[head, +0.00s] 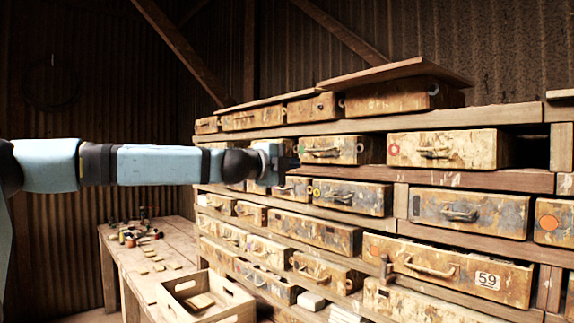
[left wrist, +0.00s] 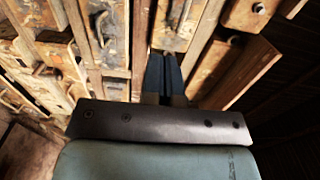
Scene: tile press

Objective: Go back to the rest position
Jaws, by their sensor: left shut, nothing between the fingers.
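My left arm reaches in from the left in the head view, stretched out level. Its gripper (head: 290,163) is in front of the shelf of worn drawers (head: 458,180), near its upper middle rows. In the left wrist view the gripper's two dark fingers (left wrist: 164,72) are together, with nothing between them. Drawer fronts with metal handles lie beyond the fingertips; I cannot tell whether the fingers touch any. My right gripper is in neither view.
A wooden table (head: 150,262) stands at the lower left with small tiles and tools on it. An open wooden crate (head: 237,296) is at its front. A drawer marked 59 (head: 452,272) is at the lower right. Dark corrugated walls (head: 60,80) stand behind.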

